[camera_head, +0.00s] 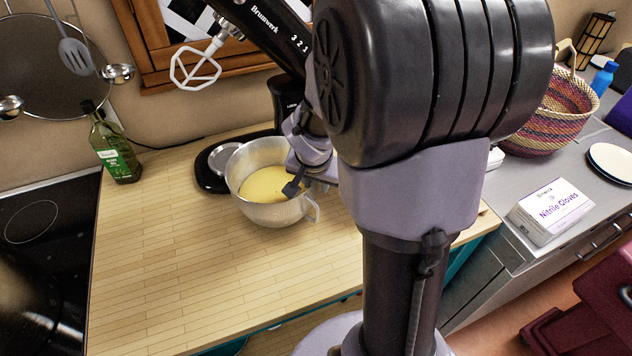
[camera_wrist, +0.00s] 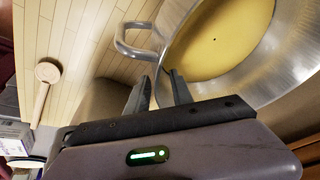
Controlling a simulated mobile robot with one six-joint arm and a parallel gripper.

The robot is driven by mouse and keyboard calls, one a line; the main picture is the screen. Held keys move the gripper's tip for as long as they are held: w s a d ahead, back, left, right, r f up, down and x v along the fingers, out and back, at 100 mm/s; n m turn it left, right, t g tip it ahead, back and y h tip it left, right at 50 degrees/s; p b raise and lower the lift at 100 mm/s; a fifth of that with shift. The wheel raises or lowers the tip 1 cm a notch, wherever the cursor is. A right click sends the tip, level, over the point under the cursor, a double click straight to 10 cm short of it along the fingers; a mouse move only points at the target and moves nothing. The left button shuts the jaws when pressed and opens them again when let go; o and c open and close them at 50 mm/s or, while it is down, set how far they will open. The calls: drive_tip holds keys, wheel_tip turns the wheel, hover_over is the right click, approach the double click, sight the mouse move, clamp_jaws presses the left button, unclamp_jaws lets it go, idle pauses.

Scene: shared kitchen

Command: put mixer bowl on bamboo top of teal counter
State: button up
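The mixer bowl (camera_head: 242,186) is a steel bowl with yellow batter and a loop handle, in front of the stand mixer. It is upright, over or on the bamboo top (camera_head: 180,260); its underside contact is hidden. In the wrist view the bowl (camera_wrist: 290,75) fills the upper right, with its handle (camera_wrist: 122,45) to the left. My gripper (camera_wrist: 160,82) is open at the near side of the bowl. One finger appears outside the wall and the other overlaps the bowl's inside. In the head view my gripper (camera_head: 298,182) is at the bowl's right rim, partly hidden by my arm.
The black mixer (camera_head: 265,22) has its head tilted up, with a white beater (camera_head: 195,68). An olive oil bottle (camera_head: 113,148) and a black hob (camera_head: 45,260) are at left. A glove box (camera_head: 550,210) and woven basket (camera_head: 550,115) are at right. The front bamboo is clear.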

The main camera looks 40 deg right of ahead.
drive_tip(key=shift+r+p, duration=0.35)
drive_tip(key=shift+p, duration=0.05)
drive_tip(key=p+v, duration=0.4)
drive_tip(key=v, duration=0.8)
drive_tip(key=s+a+r+n+t+y, duration=0.1)
drive_tip(key=s+a+r+n+y, duration=0.2)
drive_tip(key=a, duration=0.6)
drive_tip(key=s+a+r+n+t+y, duration=0.15)
drive_tip(key=s+a+r+n, duration=0.25)
drive_tip(key=s+a, duration=0.65)
wheel_tip(320, 180, down, 10)
drive_tip(key=w+a+b, duration=0.1)
drive_tip(key=b, duration=0.9)
drive_tip(key=shift+w+r, duration=0.2)
drive_tip(key=shift+w, duration=0.15)
drive_tip(key=shift+y, duration=0.25)
